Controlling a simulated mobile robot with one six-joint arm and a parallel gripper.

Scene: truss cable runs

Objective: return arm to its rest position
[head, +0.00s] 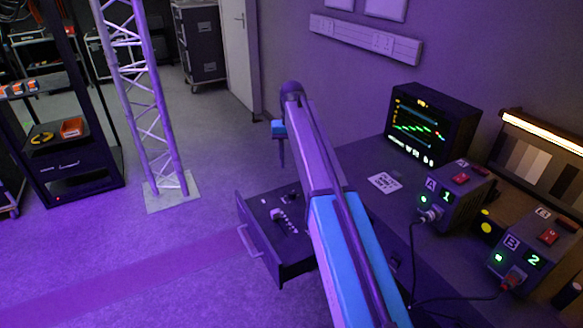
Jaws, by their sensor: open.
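My arm rises from the bottom middle of the head view, over the workbench, with its far joint near the centre top. My gripper (281,152) hangs below that joint, small and dark, pointing down. It is open, and I see nothing held in it. It is above the floor side of an open drawer (258,243), apart from it. Part of the drawer is hidden behind my arm.
The drawer juts out from the bench and holds small pale parts (283,218). On the bench stand a monitor (428,127), box A (455,198) and box B (535,252), with cables plugged in. A truss tower (150,110) and rack (75,165) stand left. Floor between is clear.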

